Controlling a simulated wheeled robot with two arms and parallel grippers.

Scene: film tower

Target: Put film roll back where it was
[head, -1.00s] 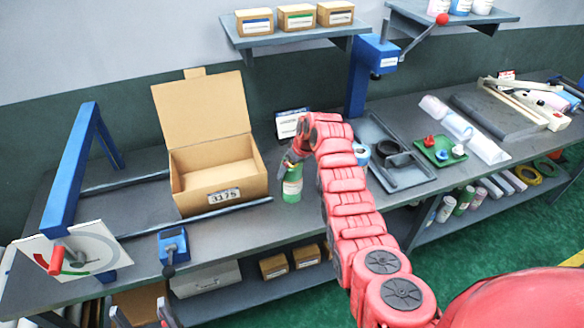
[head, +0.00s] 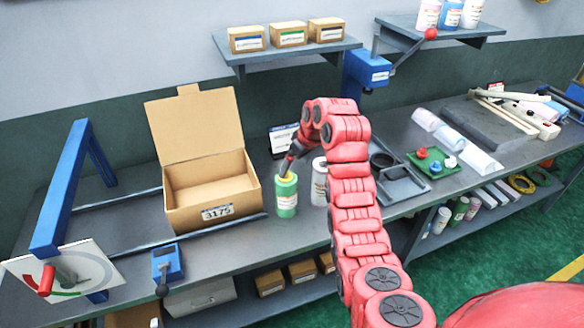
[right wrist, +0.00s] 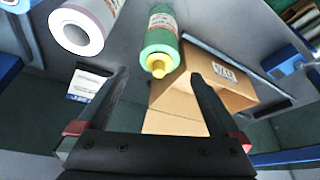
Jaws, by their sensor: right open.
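The green film roll (head: 286,199) with a yellow core end stands upright on the bench, just right of the open cardboard box. In the right wrist view the green roll (right wrist: 162,34) shows with its yellow core end pointing toward the gripper. My right gripper (head: 284,172) is just above the roll's top; in the right wrist view its jaws (right wrist: 159,76) are apart with nothing clamped between them. A white film roll (head: 319,182) stands close to the right of the green one, partly behind my right arm. My left gripper is out of view.
The cardboard box (head: 212,214) labelled 3175 stands open, its lid raised behind. A small sign (head: 283,138) stands behind the rolls. A dark tray (head: 399,186) and a green tray (head: 433,171) lie to the right. A blue press (head: 366,70) rises behind.

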